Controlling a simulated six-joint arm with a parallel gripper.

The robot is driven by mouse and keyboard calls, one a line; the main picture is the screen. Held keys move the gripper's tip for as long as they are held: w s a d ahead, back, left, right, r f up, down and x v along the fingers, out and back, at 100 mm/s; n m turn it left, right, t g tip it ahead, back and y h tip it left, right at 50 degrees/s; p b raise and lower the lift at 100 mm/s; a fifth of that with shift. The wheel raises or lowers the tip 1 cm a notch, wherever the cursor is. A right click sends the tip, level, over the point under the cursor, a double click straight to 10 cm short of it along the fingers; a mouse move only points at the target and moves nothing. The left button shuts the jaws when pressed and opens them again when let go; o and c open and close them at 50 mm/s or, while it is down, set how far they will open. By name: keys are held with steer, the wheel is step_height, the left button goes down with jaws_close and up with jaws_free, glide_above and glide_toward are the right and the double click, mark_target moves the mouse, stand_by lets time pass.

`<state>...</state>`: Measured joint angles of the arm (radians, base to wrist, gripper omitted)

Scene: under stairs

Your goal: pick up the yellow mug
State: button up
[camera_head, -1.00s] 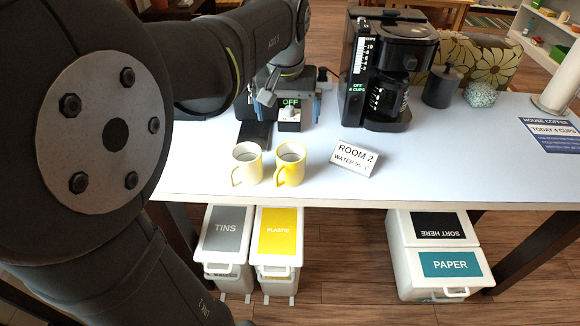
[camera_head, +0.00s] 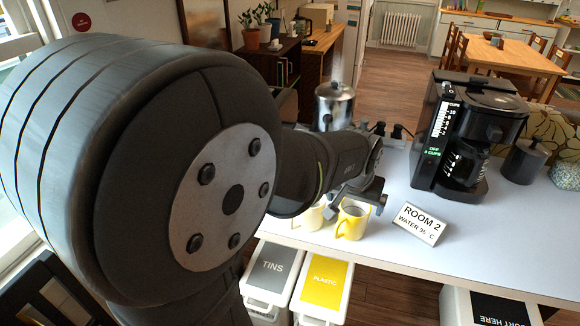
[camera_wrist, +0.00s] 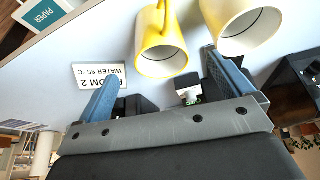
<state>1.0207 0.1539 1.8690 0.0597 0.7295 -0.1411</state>
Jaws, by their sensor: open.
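The yellow mug (camera_head: 352,223) stands upright on the pale table, just left of the small ROOM 2 sign. A paler, cream-yellow mug (camera_head: 311,217) stands close to its left, partly hidden by my arm. My gripper (camera_head: 364,190) is above and behind the yellow mug and hides part of its rim. In the wrist view, my gripper (camera_wrist: 165,88) is open and empty. There the yellow mug (camera_wrist: 163,52) shows its open rim in the gap between the finger tips, and its handle points up and away. The paler mug (camera_wrist: 247,24) is beyond the right finger.
The ROOM 2 sign (camera_head: 420,223) stands right of the mugs. A black coffee maker (camera_head: 467,140) stands behind it. A steel pot (camera_head: 333,106) is behind my arm. A small switch box (camera_wrist: 188,91) shows between the fingers. Bins (camera_head: 322,283) stand below the table's front edge.

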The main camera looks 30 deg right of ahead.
mark_target(355, 208)
steer(key=shift+w+d+x, duration=0.15)
steer(key=shift+d+x, duration=0.05)
steer(key=shift+x, duration=1.5)
steer(key=shift+w+d+x, duration=0.1)
steer(key=shift+d+x, duration=0.05)
steer(key=shift+x, duration=1.55)
steer(key=shift+r, duration=0.2)
steer(key=shift+c, duration=0.3)
steer(key=c, duration=1.2)
steer(key=shift+r, duration=0.15)
steer(key=s+r, duration=1)
steer(key=s, duration=0.1)
steer(key=shift+s+d+r, duration=0.35)
steer(key=shift+r, duration=0.05)
